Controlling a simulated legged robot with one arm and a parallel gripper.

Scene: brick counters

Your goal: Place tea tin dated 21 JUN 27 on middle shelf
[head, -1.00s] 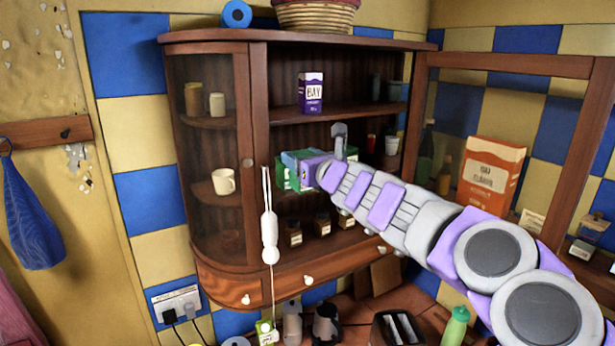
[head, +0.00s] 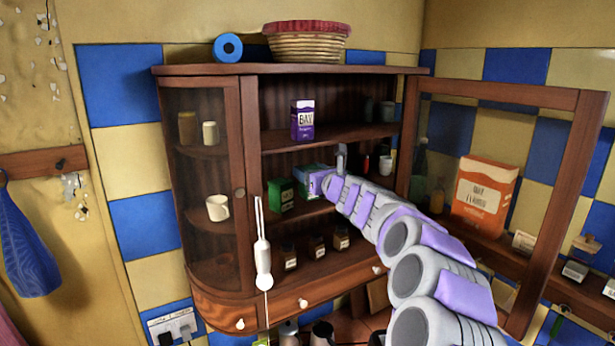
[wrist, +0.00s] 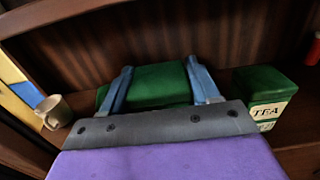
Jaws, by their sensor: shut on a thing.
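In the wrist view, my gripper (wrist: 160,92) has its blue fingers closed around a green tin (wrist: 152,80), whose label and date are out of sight. A second green tin (wrist: 266,93), labelled TEA, stands to the right; its smaller print is unreadable. In the head view, my gripper (head: 318,182) reaches into the cabinet at the middle shelf (head: 310,209). Green (head: 308,170) shows beside its fingers. A green tin (head: 280,196) sits just left of it. I cannot tell for certain which tin in the head view is the held one.
A purple BAY box (head: 302,120) stands on the upper shelf. Several small jars (head: 317,246) stand below the middle shelf. The open glazed door (head: 560,200) is on the right. A mug (head: 217,207) is behind left glass.

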